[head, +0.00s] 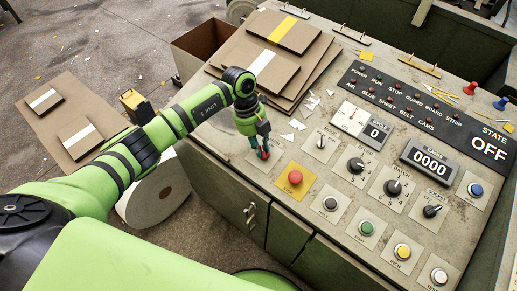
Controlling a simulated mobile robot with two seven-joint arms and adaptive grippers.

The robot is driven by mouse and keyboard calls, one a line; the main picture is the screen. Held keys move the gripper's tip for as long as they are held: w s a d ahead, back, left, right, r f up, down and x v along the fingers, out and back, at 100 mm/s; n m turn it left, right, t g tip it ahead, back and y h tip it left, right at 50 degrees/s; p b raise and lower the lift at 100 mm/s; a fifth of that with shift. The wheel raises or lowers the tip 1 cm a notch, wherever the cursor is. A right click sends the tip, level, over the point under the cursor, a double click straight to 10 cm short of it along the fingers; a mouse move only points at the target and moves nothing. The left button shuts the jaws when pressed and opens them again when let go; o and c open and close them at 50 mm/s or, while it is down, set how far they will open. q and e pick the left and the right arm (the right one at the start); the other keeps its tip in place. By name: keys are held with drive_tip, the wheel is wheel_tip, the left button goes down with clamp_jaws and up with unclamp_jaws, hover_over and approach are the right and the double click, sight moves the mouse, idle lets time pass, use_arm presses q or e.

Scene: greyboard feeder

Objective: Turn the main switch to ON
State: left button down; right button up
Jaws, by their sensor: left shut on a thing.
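My left gripper (262,149) reaches down to the left end of the sloped control panel (225,135). It is shut on a small red part, the main switch (264,153), just left of the red stop button. The fingers hide most of the switch and its label, so I cannot tell its angle. The state display (487,148) at the right of the panel reads OFF. My right gripper is not in the head view.
The red stop button (295,177) on its yellow plate is close to the gripper's right. Several knobs and coloured buttons fill the panel. Grey boards (270,55) are stacked behind the gripper.

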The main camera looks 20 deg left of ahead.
use_arm(q)
drive_tip(key=m+b, duration=0.1)
drive_tip(key=m+y+b, duration=0.1)
drive_tip(key=m, duration=0.1)
drive_tip(key=m+y+b, duration=0.1)
drive_tip(key=m+b, duration=0.1)
drive_tip(key=shift+w+d+f+g, duration=0.15)
drive_tip(key=shift+w+d+g, duration=0.05)
drive_tip(key=shift+d+g, duration=0.15)
drive_tip(key=shift+d+m+y+b, duration=0.15)
drive_tip(key=shift+m+y+b, duration=0.3)
drive_tip(key=shift+m+b, duration=0.6)
drive_tip(key=shift+d+m+y+b, duration=0.1)
drive_tip(key=shift+m+y+b, duration=0.5)
drive_tip(key=shift+m, duration=0.75)
drive_tip(key=shift+s, duration=0.1)
drive_tip(key=c, duration=1.1)
unclamp_jaws()
drive_tip(key=shift+r, duration=0.2)
drive_tip(key=shift+c, duration=0.2)
drive_tip(key=shift+r, duration=0.15)
wheel_tip(320, 180, up, 12)
drive_tip(key=w, duration=0.1)
drive_tip(key=shift+w+d+f, duration=0.2)
drive_tip(key=shift+w+d, duration=0.15)
drive_tip(key=shift+d, duration=0.05)
